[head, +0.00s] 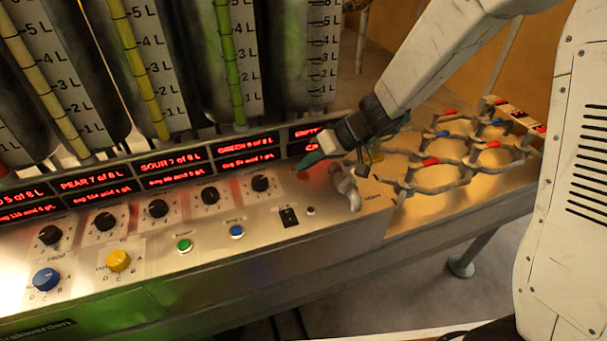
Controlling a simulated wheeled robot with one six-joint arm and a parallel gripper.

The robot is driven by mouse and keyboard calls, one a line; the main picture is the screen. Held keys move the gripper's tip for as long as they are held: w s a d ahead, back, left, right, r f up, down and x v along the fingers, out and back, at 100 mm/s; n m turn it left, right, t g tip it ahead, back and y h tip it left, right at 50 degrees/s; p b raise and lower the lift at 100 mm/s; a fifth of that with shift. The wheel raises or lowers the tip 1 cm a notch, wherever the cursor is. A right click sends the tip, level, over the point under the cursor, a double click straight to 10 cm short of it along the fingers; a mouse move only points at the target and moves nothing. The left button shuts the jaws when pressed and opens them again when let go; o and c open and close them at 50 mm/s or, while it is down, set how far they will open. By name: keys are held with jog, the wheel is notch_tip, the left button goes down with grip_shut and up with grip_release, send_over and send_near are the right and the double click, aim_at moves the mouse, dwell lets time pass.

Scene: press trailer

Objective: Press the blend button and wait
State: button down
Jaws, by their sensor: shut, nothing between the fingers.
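A metal control panel (140,280) runs across the head view. On its front part are a green button (184,245) and a blue button (237,231), side by side. The small labels above them are too blurred to read, so I cannot tell which is the blend button. My gripper (308,162) is shut and empty, its teal fingers pointing left over the panel's right end, beyond the row of black knobs and up and to the right of both buttons. I cannot tell whether the tip touches the panel.
Black knobs (158,208), a blue knob (46,279), a yellow knob (118,260) and a black switch (289,217) sit on the panel. A metal lever (345,187) stands below my gripper. Red-lit displays (170,164) and graduated tanks stand behind. A ring rack (440,175) is at right.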

aim_at(308, 176)
jog(key=shift+f, duration=0.15)
jog(key=shift+f, duration=0.25)
jog(key=shift+f, duration=0.35)
dwell(0.8)
jog(key=shift+r, duration=0.8)
jog(key=shift+r, duration=2.5)
jog(key=shift+r, duration=0.1)
